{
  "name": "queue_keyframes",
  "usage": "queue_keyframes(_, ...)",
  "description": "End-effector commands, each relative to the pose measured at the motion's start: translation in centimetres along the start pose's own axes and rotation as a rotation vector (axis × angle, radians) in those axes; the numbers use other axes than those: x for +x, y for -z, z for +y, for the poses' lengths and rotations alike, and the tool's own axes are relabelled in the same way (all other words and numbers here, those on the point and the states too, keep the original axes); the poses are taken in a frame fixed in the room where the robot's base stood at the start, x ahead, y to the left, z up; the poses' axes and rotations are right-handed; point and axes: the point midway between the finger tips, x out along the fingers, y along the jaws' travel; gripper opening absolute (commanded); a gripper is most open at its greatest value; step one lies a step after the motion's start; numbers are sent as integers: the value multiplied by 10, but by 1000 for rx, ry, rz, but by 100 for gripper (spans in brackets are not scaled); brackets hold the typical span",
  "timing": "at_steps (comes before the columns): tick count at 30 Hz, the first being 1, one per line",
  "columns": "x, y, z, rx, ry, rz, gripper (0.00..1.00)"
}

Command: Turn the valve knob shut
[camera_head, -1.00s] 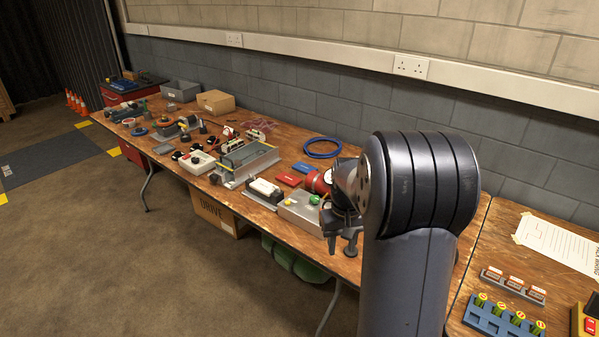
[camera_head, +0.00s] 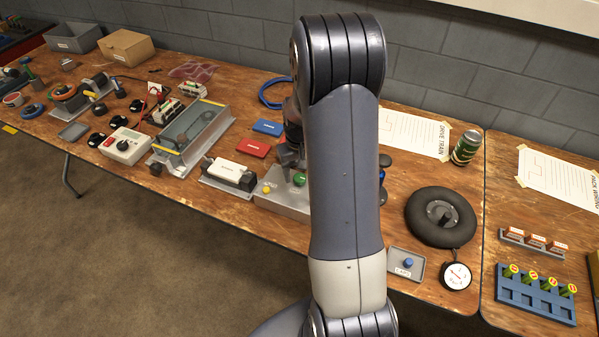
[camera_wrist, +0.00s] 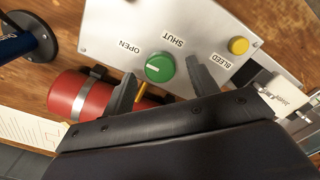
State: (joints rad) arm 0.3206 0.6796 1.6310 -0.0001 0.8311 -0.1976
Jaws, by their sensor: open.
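The green valve knob (camera_wrist: 159,68) sits on a grey panel (camera_wrist: 105,22) marked OPEN and SHUT. Its short white mark lies toward the OPEN side of the knob's face. A yellow button (camera_wrist: 238,46) marked BLEED is on the same panel. My gripper (camera_wrist: 160,72) is open, one finger on each side of the knob; I cannot tell whether they touch it. In the head view the green knob (camera_head: 299,179) shows just below my gripper (camera_head: 289,157), which my arm partly hides. The panel box (camera_head: 285,205) stands near the table's front edge.
A red cylinder (camera_wrist: 80,97) lies beside the panel in the wrist view. Red (camera_head: 253,148) and blue (camera_head: 267,127) flat pieces lie behind the box. A white block on a grey base (camera_head: 232,173) is at left. A black wheel (camera_head: 440,216) and gauge (camera_head: 456,276) lie right.

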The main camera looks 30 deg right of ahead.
Motion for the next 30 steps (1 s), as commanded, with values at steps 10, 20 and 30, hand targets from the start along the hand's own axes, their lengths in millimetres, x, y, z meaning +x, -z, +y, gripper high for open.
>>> queue_keyframes(10, 11, 0, 0, 0, 0, 0, 56)
queue_keyframes(20, 11, 0, 0, 0, 0, 0, 35)
queue_keyframes(30, 11, 0, 0, 0, 0, 0, 11)
